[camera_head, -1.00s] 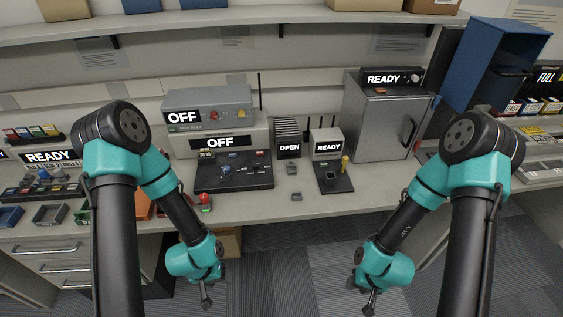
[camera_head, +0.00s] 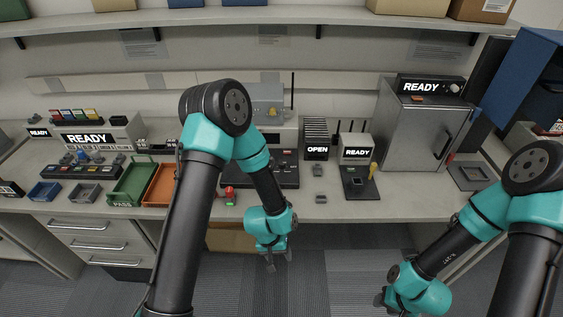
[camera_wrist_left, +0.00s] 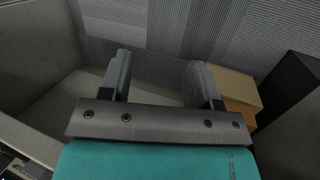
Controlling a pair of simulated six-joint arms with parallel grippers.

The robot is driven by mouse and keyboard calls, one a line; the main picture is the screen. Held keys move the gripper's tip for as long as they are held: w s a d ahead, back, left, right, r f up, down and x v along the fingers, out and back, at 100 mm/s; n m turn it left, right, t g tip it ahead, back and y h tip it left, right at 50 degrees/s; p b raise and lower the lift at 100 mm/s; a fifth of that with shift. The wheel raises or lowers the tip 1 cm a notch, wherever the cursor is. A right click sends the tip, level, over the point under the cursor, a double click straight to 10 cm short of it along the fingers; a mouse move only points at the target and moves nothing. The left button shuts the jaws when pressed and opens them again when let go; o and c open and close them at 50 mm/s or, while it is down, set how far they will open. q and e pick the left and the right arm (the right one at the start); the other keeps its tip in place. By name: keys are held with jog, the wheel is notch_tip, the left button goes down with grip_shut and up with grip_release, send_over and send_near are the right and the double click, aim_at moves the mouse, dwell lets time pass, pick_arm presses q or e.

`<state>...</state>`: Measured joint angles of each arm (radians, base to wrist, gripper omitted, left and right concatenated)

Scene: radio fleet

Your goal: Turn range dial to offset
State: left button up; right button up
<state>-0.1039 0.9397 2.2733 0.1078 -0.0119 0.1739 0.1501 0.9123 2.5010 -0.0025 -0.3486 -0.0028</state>
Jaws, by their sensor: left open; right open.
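I cannot tell which control is the range dial; no dial label is readable. A dark control panel (camera_head: 285,170) stands at the middle of the bench, mostly hidden behind my left arm. A grey instrument (camera_head: 268,92) above it is also partly covered. At the left, a unit reading READY (camera_head: 88,138) has a panel with knobs (camera_head: 80,171) in front of it. My left gripper (camera_head: 277,262) is open and empty, hanging in front of the bench edge; its spread fingers show in the left wrist view (camera_wrist_left: 157,85). My right gripper (camera_head: 386,304) is open, low at the right, away from the bench.
A green tray (camera_head: 127,197) and an orange tray (camera_head: 160,187) lie at the bench's left. Small units reading OPEN (camera_head: 317,150) and READY (camera_head: 356,152) stand right of middle, beside a grey cabinet (camera_head: 420,135). A red-topped item (camera_head: 229,193) sits near the front edge.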

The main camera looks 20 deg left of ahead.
pick_arm(q)
jog(key=w+d+r+g, duration=0.1)
jog(key=w+d+r, duration=0.15)
jog(key=d, duration=0.45)
jog(key=w+d+r+g, duration=0.15)
jog(key=d+r, duration=0.25)
jog(key=d, duration=0.4)
notch_tip(320, 180, up, 26)
jog(key=n+t+y, duration=0.3)
jog(key=n+y, duration=0.1)
jog(key=n, duration=0.4)
send_over(282, 162)
jog(key=shift+f, duration=0.2)
jog(key=shift+f, duration=0.1)
notch_tip(282, 162, down, 17)
jog(key=shift+f, duration=0.15)
jog(key=shift+c, duration=0.2)
jog(key=c, duration=0.9)
